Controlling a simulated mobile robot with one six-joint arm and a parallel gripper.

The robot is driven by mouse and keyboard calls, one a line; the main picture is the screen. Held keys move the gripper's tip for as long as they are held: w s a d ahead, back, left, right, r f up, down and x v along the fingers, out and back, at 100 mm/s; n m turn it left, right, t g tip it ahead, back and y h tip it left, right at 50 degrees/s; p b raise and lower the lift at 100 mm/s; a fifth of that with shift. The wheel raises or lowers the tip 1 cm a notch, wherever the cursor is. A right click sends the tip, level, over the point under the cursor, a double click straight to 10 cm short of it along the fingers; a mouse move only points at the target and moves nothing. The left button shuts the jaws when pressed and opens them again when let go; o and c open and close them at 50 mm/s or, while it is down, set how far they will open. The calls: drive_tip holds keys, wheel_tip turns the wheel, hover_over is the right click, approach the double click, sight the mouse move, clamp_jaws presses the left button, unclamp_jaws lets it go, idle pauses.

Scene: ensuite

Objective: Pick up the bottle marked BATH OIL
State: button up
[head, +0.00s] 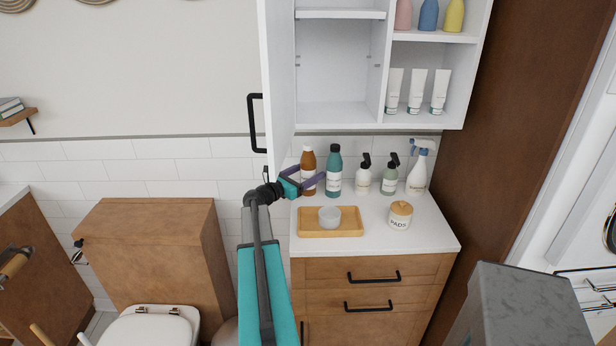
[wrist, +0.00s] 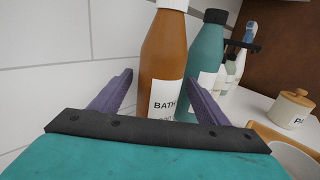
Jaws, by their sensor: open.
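The amber bottle with a white cap (head: 307,172) stands upright at the left back of the white counter. In the wrist view its label on the amber bottle (wrist: 165,75) reads "BATH", with the line below partly hidden by my gripper. My gripper (head: 308,179) is open, with purple fingers. In the wrist view my gripper (wrist: 158,98) has one finger left of the amber bottle and one to its right, between it and a teal bottle (wrist: 205,60). I cannot tell whether either finger touches the amber bottle.
The teal bottle (head: 334,172) stands close on the right, then pump bottles (head: 363,174) and a spray bottle (head: 419,168). A wooden tray (head: 305,226) with a white bowl and a PADS jar (head: 400,215) are in front. An open cabinet door (head: 278,80) hangs above left; tiled wall lies behind.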

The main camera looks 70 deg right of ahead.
sight(304, 167)
drive_tip(key=shift+s+d, duration=0.1)
idle(0.5)
drive_tip(key=c, duration=1.5)
drive_tip(key=shift+r, duration=0.15)
drive_tip(key=shift+r+b, duration=0.5)
drive_tip(key=shift+r, duration=0.5)
drive_tip(key=shift+s+a+r+b, duration=0.1)
drive_tip(key=shift+a+r+b, duration=0.25)
drive_tip(key=shift+r, duration=0.3)
drive_tip(key=s+a+b, duration=0.1)
drive_tip(key=a, duration=0.3)
drive_tip(key=s+a+r+b, duration=0.1)
drive_tip(key=s+a, duration=0.1)
drive_tip(key=a, duration=0.3)
drive_tip(key=s+a+b, duration=0.1)
drive_tip(key=s+a, duration=0.1)
drive_tip(key=a, duration=0.3)
drive_tip(key=shift+s+a+r, duration=0.1)
drive_tip(key=shift+s+r, duration=0.15)
